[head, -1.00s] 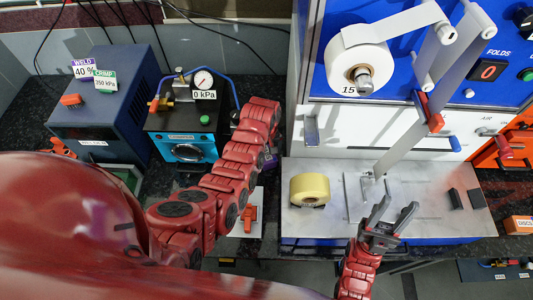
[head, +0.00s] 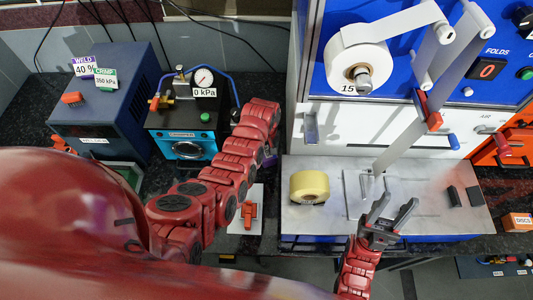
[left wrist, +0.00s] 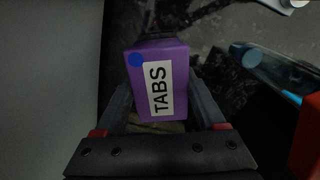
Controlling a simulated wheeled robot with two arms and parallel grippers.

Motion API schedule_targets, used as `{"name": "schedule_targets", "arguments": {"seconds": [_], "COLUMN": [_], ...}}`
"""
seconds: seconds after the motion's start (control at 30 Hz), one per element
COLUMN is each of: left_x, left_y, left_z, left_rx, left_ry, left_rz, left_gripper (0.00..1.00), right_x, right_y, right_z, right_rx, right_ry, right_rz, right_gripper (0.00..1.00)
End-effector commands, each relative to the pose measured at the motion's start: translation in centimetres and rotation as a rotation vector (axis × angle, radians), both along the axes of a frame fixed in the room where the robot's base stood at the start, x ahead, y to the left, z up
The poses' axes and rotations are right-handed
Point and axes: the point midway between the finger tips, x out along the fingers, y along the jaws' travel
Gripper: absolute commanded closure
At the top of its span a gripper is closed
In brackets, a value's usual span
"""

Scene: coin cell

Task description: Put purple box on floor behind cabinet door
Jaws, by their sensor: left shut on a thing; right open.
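The purple box (left wrist: 172,58), with a white TABS label and a blue dot, shows in the left wrist view. My left gripper (left wrist: 160,100) is shut on it, with a finger along each side. In the head view the left gripper is hidden behind its own red arm. My right gripper (head: 391,211) is open and empty, above the front of the metal work plate (head: 425,222). I cannot make out the cabinet door in these views. A plain grey surface (left wrist: 45,90) fills the left of the left wrist view.
A yellow tape roll (head: 309,187) lies on the plate. A blue machine (head: 440,80) with a white roll (head: 345,58) stands behind it. A dark blue welder box (head: 105,105) and a gauge unit (head: 185,125) stand on the left bench. Dark floor shows at the bottom.

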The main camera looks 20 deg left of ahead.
Motion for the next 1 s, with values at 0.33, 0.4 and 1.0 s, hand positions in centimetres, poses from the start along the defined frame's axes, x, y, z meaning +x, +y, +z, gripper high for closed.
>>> {"name": "schedule_targets", "arguments": {"seconds": [0.33,0.4,1.0], "left_x": [0.0,0.1,0.3], "left_y": [0.0,0.0,0.0], "left_z": [0.1,0.3,8.1], "left_rx": [0.001,0.001,0.000], "left_ry": [-0.001,-0.001,-0.010], "left_rz": [0.000,-0.001,0.000], "left_gripper": [0.98,0.98,0.98], "right_x": [0.0,0.0,0.0], "right_y": [0.0,0.0,0.0], "right_z": [-0.1,-0.2,-2.9], "right_rx": [0.000,0.000,0.000], "right_ry": [0.000,0.000,0.000], "right_rz": [0.000,0.000,0.000], "right_gripper": [0.53,0.53,0.53]}}
